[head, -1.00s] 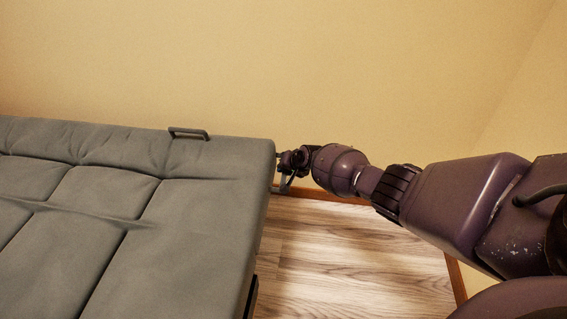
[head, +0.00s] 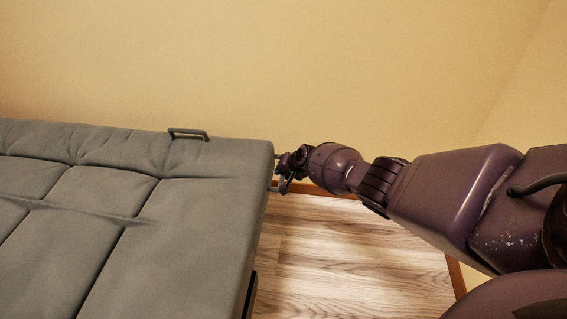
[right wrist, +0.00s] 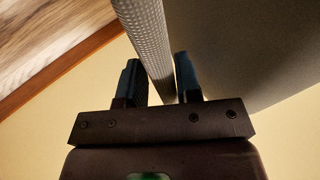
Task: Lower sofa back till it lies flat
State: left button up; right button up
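The grey padded sofa (head: 105,210) fills the left of the head view. Its far section, the back (head: 100,140), has a dark handle (head: 188,133) on its far edge. How steeply the back is tilted is hard to tell. My right gripper (head: 281,181) is at the right side of the sofa, close to its far right corner, with a small grey bar beside it. My left gripper is out of view.
A plain yellow wall (head: 300,70) stands right behind the sofa, with a brown skirting board (head: 318,188) at its foot. Bare wooden floor (head: 345,255) lies right of the sofa, under my right arm. Another wall closes the right side.

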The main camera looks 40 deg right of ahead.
jog(key=shift+o, duration=0.9)
jog(key=shift+w, duration=0.1)
jog(key=shift+r, duration=0.2)
jog(key=shift+w+d, duration=0.1)
jog(key=shift+r, duration=0.15)
jog(key=shift+r+p, duration=0.3)
jog(key=shift+p, duration=0.1)
pick_arm(q)
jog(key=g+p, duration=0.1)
jog(key=p, duration=0.2)
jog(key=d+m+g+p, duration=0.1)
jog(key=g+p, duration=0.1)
jog(key=p, duration=0.2)
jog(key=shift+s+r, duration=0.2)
pick_arm(e)
jog(key=v, duration=1)
jog(key=shift+s+f, duration=0.2)
jog(key=shift+s, duration=0.15)
